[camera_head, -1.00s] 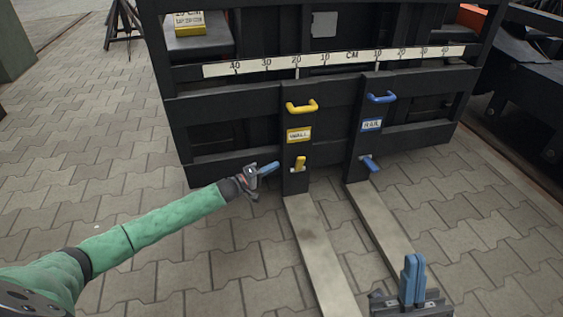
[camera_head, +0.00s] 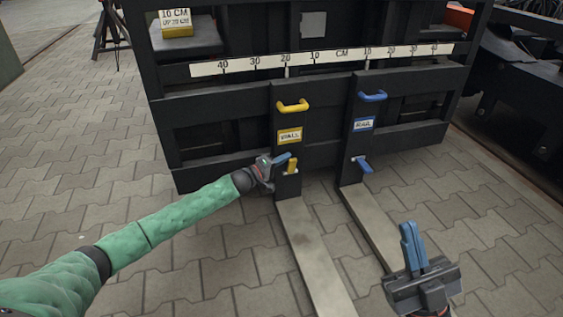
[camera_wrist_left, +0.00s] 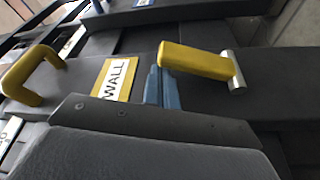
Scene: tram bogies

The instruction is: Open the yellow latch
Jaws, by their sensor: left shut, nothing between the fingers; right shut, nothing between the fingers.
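The yellow latch (camera_head: 292,167) sits low on the left fork upright, below the yellow WALL label (camera_head: 290,136). In the left wrist view the latch (camera_wrist_left: 196,61) is a yellow lever on a silver pin (camera_wrist_left: 236,72). My left gripper (camera_head: 286,158) is shut and empty, with its blue fingertips at the latch's upper left. In the left wrist view its blue fingers (camera_wrist_left: 162,88) are at the lever's free end; I cannot tell whether they touch it. My right gripper (camera_head: 412,243) is shut and empty, upright at the lower right, well away from the latch.
A yellow handle (camera_head: 293,106) is above the label. The right fork upright carries a blue handle (camera_head: 373,97), a RAIL label (camera_head: 363,124) and a blue latch (camera_head: 362,164). Two metal forks (camera_head: 315,255) extend over the paving toward me. A ruler strip (camera_head: 325,59) crosses the black frame.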

